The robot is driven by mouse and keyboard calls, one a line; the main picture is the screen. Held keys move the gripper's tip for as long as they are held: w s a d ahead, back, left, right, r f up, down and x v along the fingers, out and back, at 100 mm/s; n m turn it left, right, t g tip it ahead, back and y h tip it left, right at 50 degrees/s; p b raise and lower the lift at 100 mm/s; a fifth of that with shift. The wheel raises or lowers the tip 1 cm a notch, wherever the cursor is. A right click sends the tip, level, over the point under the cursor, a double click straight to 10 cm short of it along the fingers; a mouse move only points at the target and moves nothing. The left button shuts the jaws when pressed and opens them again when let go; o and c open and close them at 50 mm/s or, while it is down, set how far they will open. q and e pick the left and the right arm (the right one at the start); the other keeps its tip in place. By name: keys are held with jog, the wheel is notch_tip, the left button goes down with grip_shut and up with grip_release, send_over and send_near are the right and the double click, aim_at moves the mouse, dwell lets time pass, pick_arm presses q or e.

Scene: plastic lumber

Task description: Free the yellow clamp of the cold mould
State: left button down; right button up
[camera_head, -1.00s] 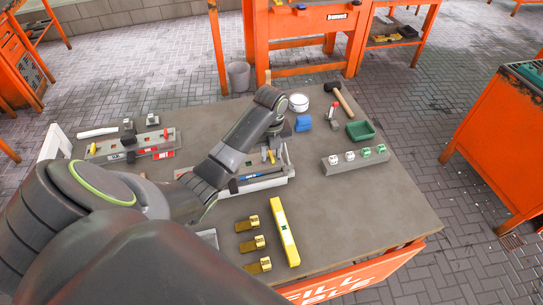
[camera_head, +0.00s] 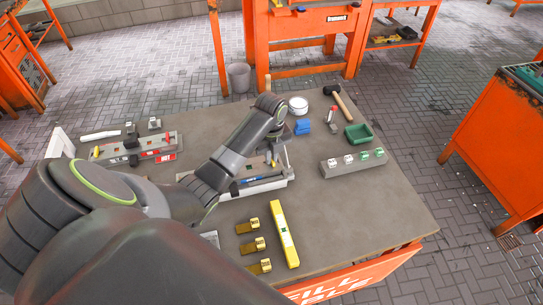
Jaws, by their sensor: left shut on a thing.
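A long grey mould (camera_head: 262,186) lies in the middle of the table, with a blue bar along its near side. My left arm reaches over it from the left, and my left gripper (camera_head: 273,150) points down at its far right part. The gripper is shut on what looks like the yellow clamp (camera_head: 273,163), of which only a small bit shows. The fingertips are small and partly hidden by my own wrist. A second mould (camera_head: 155,143) with red parts lies at the left, with a small yellow bit at its left end. My right gripper is not in view.
Several brass brackets (camera_head: 252,246) and a yellow level (camera_head: 285,234) lie in front. The right front tabletop is clear.

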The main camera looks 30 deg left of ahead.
pick_arm(q)
jog(key=shift+r+n+p, duration=0.1)
jog(key=shift+n+p, duration=0.85)
jog(key=shift+n, duration=0.45)
jog(key=shift+n+p, duration=0.4)
jog(key=shift+p, duration=0.3)
jog(key=shift+n+p, duration=0.6)
jog(key=shift+n, duration=1.4)
